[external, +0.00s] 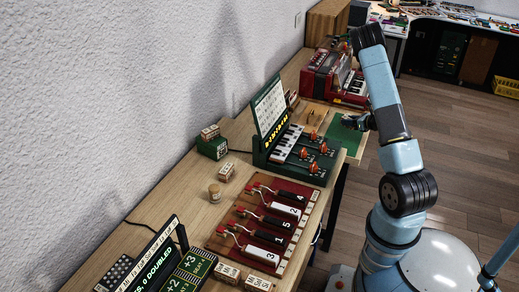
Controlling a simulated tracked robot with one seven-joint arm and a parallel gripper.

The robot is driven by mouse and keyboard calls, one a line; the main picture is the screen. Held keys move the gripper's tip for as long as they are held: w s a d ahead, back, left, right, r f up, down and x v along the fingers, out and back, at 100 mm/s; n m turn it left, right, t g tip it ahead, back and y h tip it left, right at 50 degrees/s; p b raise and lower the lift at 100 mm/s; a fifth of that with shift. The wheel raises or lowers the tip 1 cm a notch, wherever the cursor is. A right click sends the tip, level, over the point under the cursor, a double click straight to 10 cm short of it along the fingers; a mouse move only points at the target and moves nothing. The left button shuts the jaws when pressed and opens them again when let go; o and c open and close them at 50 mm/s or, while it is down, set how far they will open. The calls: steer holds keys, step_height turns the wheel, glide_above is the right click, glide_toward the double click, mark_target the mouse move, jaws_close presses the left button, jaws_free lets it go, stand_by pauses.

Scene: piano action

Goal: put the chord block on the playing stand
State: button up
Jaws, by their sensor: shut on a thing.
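My gripper (350,122) is at the far part of the workbench, low over a green mat (346,141), to the right of a small keyboard and in front of the red accordion. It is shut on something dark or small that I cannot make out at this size. Lettered wooden blocks are in view: one (210,132) on a small green box (212,149), one (226,172) on the bench, and two (228,273) at the near edge. I cannot tell which thing is the playing stand.
A green keyboard unit (288,143) with an upright chart (269,106) and orange-topped levers stands beside the mat. The red accordion (333,77) is behind.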

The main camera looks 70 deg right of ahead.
mark_target(346, 133)
steer(key=shift+w+d+f, duration=0.2)
steer(key=shift+d+f, duration=0.05)
steer(key=shift+f, duration=0.2)
steer(key=shift+w+d+f, duration=0.2)
steer(key=shift+d+f, duration=0.05)
steer(key=shift+f, duration=1.5)
steer(key=o, duration=1)
steer(key=shift+f, duration=0.1)
steer(key=shift+o, duration=0.2)
